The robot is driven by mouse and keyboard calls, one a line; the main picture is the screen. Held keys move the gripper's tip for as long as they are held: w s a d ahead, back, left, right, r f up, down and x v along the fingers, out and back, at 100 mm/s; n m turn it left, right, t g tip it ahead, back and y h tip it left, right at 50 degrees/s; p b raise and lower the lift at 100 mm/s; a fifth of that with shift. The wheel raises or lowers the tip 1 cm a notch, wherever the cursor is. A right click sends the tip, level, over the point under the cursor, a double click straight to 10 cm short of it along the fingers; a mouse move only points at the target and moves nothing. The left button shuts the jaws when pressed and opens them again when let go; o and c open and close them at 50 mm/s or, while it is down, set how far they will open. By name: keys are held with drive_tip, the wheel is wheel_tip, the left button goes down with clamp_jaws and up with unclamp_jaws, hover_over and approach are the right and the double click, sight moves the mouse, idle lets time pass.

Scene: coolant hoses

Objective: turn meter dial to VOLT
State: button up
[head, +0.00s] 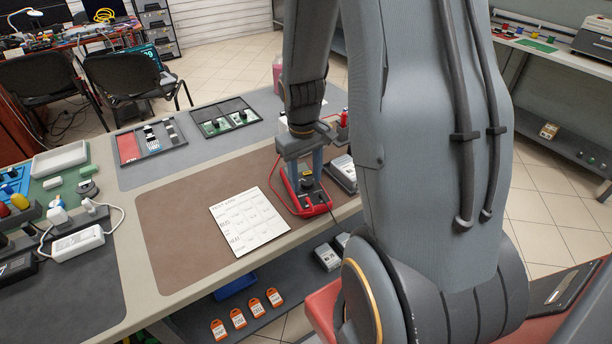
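The red meter (316,204) lies on the brown mat near the table's right end, with a red lead curving along its left side. Its dark face carries a round black dial (307,183); the pointer and any VOLT mark are too small to read. My gripper (305,171) points down over the meter's far part. Its two fingers stand apart with a gap between them, and I see nothing held there. The fingertips are close to the dial, but I cannot tell whether they touch it. My wrist hides the area behind the meter.
A white paper chart (249,221) lies left of the meter on the brown mat (180,240). A grey box (343,172) stands close to the right of the meter. Trays (150,142) lie at the back, and a white charger (78,243) sits at left.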

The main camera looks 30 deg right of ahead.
sight(305, 181)
drive_tip(key=c, duration=0.9)
drive_tip(key=shift+m+p, duration=0.35)
drive_tip(key=shift+m, duration=1.35)
drive_tip(key=o, duration=1.1)
drive_tip(key=shift+w+a+r+b, duration=0.1)
drive_tip(key=shift+r+b, duration=0.45)
drive_tip(key=shift+r, duration=3.35)
